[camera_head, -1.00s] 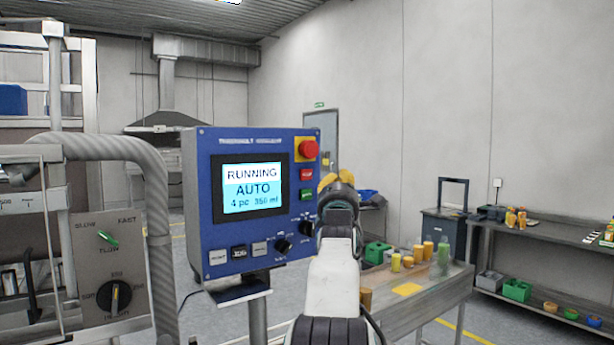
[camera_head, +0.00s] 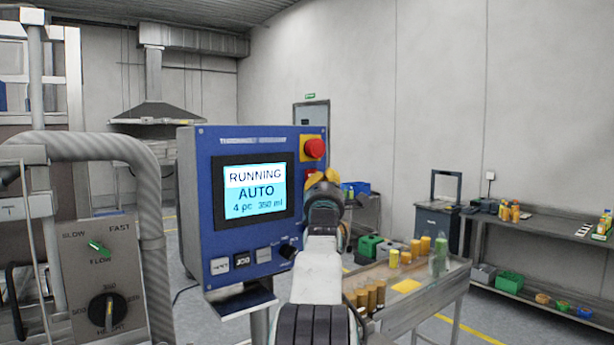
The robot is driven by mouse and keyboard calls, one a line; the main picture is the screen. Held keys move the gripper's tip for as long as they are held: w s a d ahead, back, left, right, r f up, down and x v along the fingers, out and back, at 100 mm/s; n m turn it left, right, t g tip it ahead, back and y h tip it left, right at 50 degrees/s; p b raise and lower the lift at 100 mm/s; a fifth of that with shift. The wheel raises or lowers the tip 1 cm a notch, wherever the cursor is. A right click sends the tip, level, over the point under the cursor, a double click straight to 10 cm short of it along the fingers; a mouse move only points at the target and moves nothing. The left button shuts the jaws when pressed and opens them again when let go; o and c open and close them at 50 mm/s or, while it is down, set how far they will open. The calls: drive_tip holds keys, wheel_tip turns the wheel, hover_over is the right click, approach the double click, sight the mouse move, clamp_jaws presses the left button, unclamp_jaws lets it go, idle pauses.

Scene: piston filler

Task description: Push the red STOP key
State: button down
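The blue control panel (camera_head: 200,200) stands in the middle of the view, with its screen (camera_head: 255,190) reading RUNNING, AUTO. Only the top of the red STOP key (camera_head: 309,174) shows, below the red mushroom button (camera_head: 314,149) on its yellow plate. My gripper (camera_head: 322,178), with yellow fingers, is in front of the panel's right edge and covers the lower part of the key. The green key below is hidden behind my gripper and arm. I cannot tell the gap between fingertips and key, nor whether the fingers are open or shut.
Below the screen are several small keys (camera_head: 242,261) and a black knob (camera_head: 287,250). At the left are a thick grey hose (camera_head: 150,190) and a grey box with knobs (camera_head: 100,275). A table with bottles (camera_head: 425,290) stands right of my arm.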

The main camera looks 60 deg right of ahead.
drive_tip(key=shift+w+r, duration=0.1)
drive_tip(key=shift+r, duration=0.05)
drive_tip(key=c, duration=1.9)
unclamp_jaws()
clamp_jaws()
